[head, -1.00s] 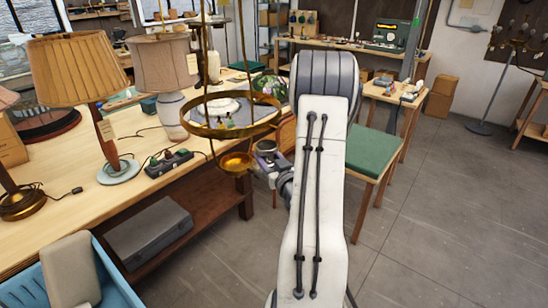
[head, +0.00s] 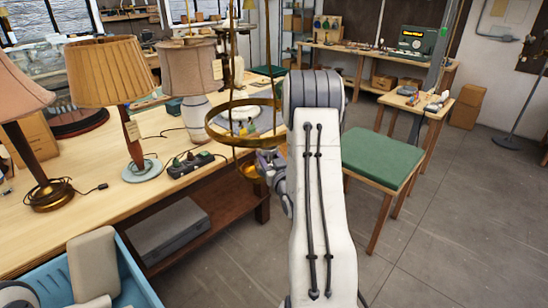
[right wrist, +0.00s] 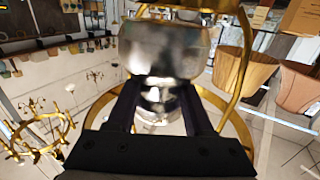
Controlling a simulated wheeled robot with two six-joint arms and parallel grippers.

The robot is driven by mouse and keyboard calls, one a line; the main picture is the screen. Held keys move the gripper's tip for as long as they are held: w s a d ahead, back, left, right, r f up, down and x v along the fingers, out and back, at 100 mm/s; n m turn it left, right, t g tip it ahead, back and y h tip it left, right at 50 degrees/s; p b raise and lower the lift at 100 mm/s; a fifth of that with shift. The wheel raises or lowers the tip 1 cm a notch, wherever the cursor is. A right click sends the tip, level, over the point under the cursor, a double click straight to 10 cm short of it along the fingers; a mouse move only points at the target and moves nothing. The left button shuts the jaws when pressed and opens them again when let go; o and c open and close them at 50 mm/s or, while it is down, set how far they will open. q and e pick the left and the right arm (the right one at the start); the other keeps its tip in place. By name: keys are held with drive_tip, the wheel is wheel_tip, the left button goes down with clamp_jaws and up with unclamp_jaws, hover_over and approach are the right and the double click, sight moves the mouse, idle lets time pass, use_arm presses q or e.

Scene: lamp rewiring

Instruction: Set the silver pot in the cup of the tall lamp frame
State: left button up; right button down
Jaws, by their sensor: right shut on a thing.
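The tall lamp frame is brass, with a wide ring (head: 215,133) on thin uprights and a small cup (head: 247,171) below the ring, left of my right arm in the head view. My right gripper (head: 268,160) is beside the frame, just right of the cup and below the ring. In the right wrist view the silver pot (right wrist: 165,50) is glossy, and my right gripper (right wrist: 160,100) is shut on it. Brass bands of the frame (right wrist: 240,55) pass close by the pot. Whether the pot touches the cup is hidden. My left gripper is out of view.
A workbench (head: 100,222) at left carries several shaded lamps, including a pleated one (head: 105,72), and a dark power strip (head: 190,164). A blue crate (head: 135,280) is at front left.

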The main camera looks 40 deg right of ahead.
drive_tip(key=shift+w+a+p, duration=0.15)
drive_tip(key=shift+w+p, duration=0.2)
drive_tip(key=shift+w, duration=1.05)
drive_tip(key=shift+w+a+p, duration=0.1)
drive_tip(key=shift+w+p, duration=0.2)
drive_tip(key=shift+w, duration=1.05)
drive_tip(key=shift+w+f+b, duration=0.1)
drive_tip(key=shift+f+b, duration=1.4)
drive_tip(key=shift+b, duration=0.05)
drive_tip(key=shift+f+b, duration=0.2)
drive_tip(key=shift+b, duration=0.3)
drive_tip(key=shift+c, duration=1)
unclamp_jaws()
drive_tip(key=shift+s+a+f+b, duration=0.15)
drive_tip(key=shift+s+b, duration=0.2)
drive_tip(key=shift+s, duration=0.2)
drive_tip(key=b+v, duration=0.4)
drive_tip(key=v, duration=0.5)
